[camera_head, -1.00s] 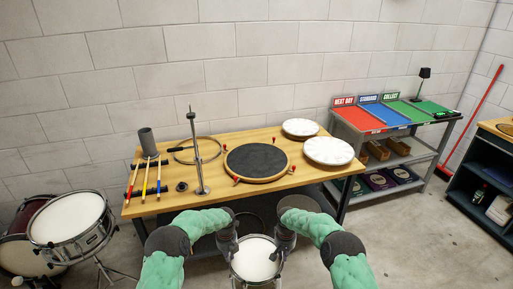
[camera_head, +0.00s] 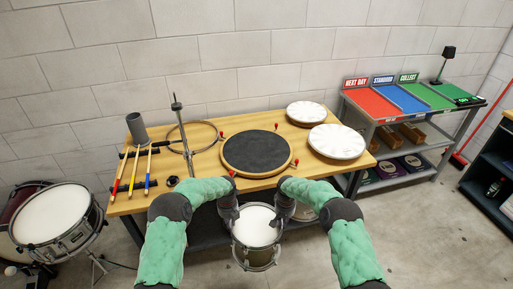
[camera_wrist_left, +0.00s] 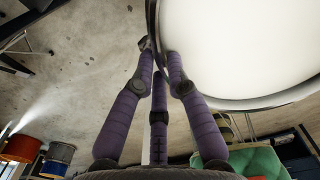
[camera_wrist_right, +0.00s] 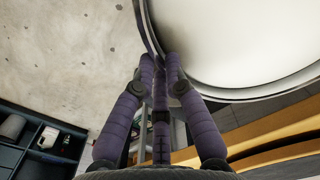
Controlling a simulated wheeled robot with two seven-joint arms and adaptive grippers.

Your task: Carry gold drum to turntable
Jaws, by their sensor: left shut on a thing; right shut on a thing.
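The gold drum (camera_head: 256,226) has a white head, a metal rim and a dull gold shell. It hangs between my two grippers in front of the bench's front edge, head up. My left gripper (camera_head: 236,217) is shut on its rim at the left; the left wrist view shows the fingers on the rim beside the white head (camera_wrist_left: 240,40). My right gripper (camera_head: 279,216) is shut on its rim at the right; the right wrist view shows the same hold on the drum (camera_wrist_right: 240,35). The turntable (camera_head: 256,152), a dark round disc with a wooden edge and red pegs, lies on the bench behind the drum.
The wooden bench (camera_head: 205,166) carries drumsticks (camera_head: 135,170), a grey cup (camera_head: 137,128), a metal post (camera_head: 183,135), a hoop (camera_head: 205,127) and two white drumheads (camera_head: 337,142). A snare drum (camera_head: 55,215) stands at left. A shelf with coloured mats (camera_head: 402,98) stands at right.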

